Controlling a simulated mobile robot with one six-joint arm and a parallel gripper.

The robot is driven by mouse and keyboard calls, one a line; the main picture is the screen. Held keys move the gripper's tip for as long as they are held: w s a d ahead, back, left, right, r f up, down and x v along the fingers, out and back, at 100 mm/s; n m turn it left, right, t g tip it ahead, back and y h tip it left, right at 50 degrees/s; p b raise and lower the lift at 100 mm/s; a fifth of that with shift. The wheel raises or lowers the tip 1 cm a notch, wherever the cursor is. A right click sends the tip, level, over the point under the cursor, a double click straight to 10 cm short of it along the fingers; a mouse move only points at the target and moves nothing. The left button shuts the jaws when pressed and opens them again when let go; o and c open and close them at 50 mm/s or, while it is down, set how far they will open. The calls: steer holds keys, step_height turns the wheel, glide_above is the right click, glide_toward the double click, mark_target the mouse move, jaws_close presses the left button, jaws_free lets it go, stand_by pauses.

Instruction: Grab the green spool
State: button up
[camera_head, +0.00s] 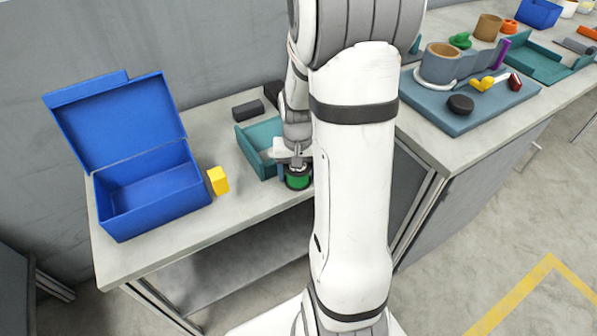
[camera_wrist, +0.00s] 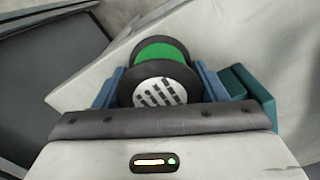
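The green spool (camera_wrist: 158,52) has a green middle, black end flanges and a white-and-dark striped disc on the near end. In the wrist view it lies between the two blue fingers of my gripper (camera_wrist: 160,78), with its near flange close against both. I cannot tell if the fingers press on it. In the head view the spool (camera_head: 298,182) is under my gripper (camera_head: 296,166), at the front edge of the left table, and my arm hides part of that area.
A teal tray (camera_head: 252,150) stands just left of the spool. A yellow block (camera_head: 218,180) and an open blue box (camera_head: 150,197) are further left. Dark blocks (camera_head: 248,109) lie behind. A blue-grey board (camera_head: 440,108) with several parts is on the right table.

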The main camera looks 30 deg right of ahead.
steer(key=c, duration=0.5)
steer(key=shift+c, duration=0.2)
